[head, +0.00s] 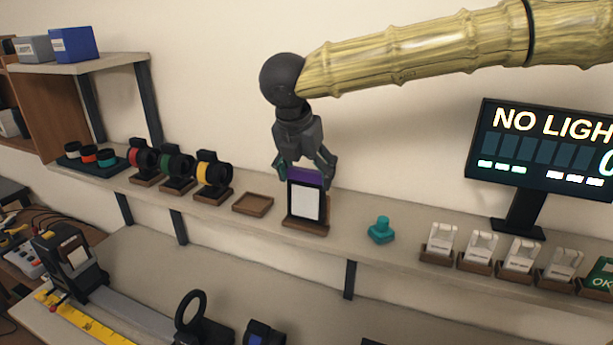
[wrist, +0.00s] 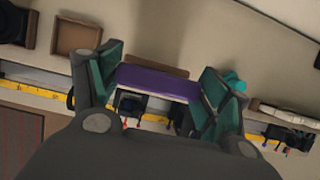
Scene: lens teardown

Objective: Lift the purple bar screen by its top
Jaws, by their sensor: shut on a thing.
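The purple bar screen (head: 305,201) is a white panel in a dark frame with a purple bar along its top. It stands upright at its brown wooden base on the shelf, in the head view. My gripper (head: 306,172) is above it, pointing down, shut on the purple top bar. In the wrist view the purple bar (wrist: 158,82) lies between the two green-padded fingers (wrist: 160,85). I cannot tell whether the screen's lower edge is clear of its base.
An empty wooden tray (head: 253,204) is just left of the screen, and a teal knob-like piece (head: 381,230) is to the right. Ringed lens parts on stands (head: 212,175) are farther left. A monitor (head: 540,150) and several white cards (head: 480,248) are at right.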

